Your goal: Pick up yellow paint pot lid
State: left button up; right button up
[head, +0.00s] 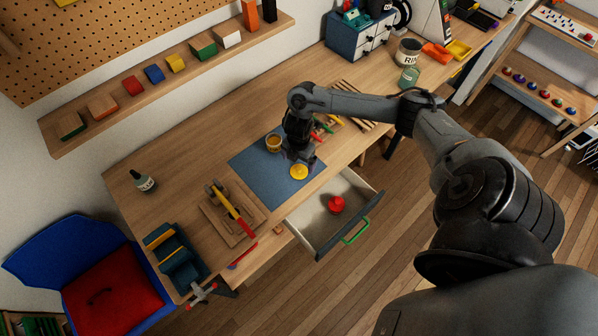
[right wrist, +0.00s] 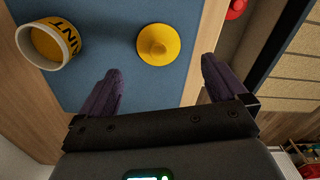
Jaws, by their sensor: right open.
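The yellow paint pot lid (head: 299,172) lies flat on the blue mat (head: 252,178), near the mat's front edge. In the right wrist view the lid (right wrist: 158,44) shows its round knob, beyond and between my two fingers. The open paint pot (head: 273,143) stands upright on the mat behind the lid; in the right wrist view the pot (right wrist: 46,43) shows yellow inside. My right gripper (right wrist: 162,85) is open and empty, pointing toward the lid, apart from it. In the head view my right wrist is just above and behind the lid. My left gripper is not in view.
An open drawer (head: 318,222) with a red object (head: 336,204) sticks out in front of the mat. A wooden board (head: 232,212) with a hammer (head: 233,206) lies left of the mat. Small coloured items (head: 322,127) lie behind my right gripper. The table's back left is mostly clear.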

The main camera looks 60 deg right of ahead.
aim_at(298, 169)
jog(key=shift+f, duration=2.95)
jog(key=shift+c, duration=0.2)
jog(key=c, duration=1.1)
jog(key=shift+r, duration=0.1)
